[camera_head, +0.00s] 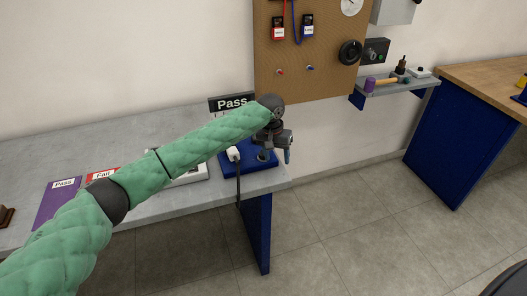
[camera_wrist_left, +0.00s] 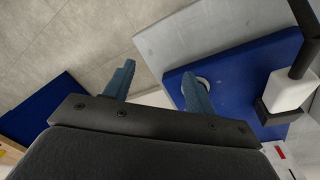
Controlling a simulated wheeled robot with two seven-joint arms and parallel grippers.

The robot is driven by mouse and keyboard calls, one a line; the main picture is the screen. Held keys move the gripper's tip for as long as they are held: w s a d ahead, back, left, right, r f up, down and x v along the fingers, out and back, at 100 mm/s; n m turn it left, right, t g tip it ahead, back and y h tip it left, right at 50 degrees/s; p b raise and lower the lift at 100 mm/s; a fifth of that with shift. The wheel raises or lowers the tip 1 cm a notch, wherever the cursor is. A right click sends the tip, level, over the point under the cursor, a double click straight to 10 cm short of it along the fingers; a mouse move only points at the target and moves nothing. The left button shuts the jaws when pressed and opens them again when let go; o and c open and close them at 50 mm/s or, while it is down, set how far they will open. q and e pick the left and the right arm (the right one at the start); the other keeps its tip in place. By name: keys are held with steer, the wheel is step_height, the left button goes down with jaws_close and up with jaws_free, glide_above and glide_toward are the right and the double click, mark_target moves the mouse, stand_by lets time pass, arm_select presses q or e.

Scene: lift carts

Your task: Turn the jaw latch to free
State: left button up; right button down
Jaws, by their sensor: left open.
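I cannot pick out a jaw latch for certain in either view. My left gripper (camera_head: 287,154) is above the right end of the grey bench, over a blue base (camera_head: 232,170). In the left wrist view its two blue fingers (camera_wrist_left: 158,86) are apart with nothing between them. The blue base also shows in the left wrist view (camera_wrist_left: 235,72), with a pale round ring beside one fingertip. A white block (camera_wrist_left: 288,90) with a black bar stands on the base. It also shows in the head view (camera_head: 233,153). My arm hides part of the base. My right gripper is out of view.
The grey bench (camera_head: 120,145) carries a purple Pass sheet (camera_head: 56,205), a red Fail sheet (camera_head: 103,174) and a black Pass sign (camera_head: 231,102). A brown pegboard (camera_head: 310,85) hangs behind. A small shelf (camera_head: 400,88) holds a mallet. Open floor lies right of the bench.

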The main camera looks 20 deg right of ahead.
arm_select(q)
steer(key=shift+n+t+y, duration=0.3)
steer(key=shift+n+y, duration=0.3)
steer(key=shift+y, duration=0.2)
steer(key=w+a+r, duration=0.1)
steer(key=w, duration=0.1)
steer(key=w+r, duration=0.2)
steer(key=w+a+r, duration=0.1)
steer(key=w+r, duration=0.1)
steer(key=shift+w+a, duration=0.3)
steer(key=shift+w, duration=0.1)
steer(key=shift+f+p, duration=0.35)
steer(key=shift+f, duration=0.05)
step_height(320, 180, down, 5)
steer(key=shift+f+p, duration=0.2)
steer(key=shift+p, duration=1)
steer(key=shift+f, duration=0.8)
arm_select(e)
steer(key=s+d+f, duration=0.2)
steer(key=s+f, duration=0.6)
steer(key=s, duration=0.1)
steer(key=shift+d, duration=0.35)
arm_select(q)
steer(key=shift+c, duration=0.3)
steer(key=c, duration=0.9)
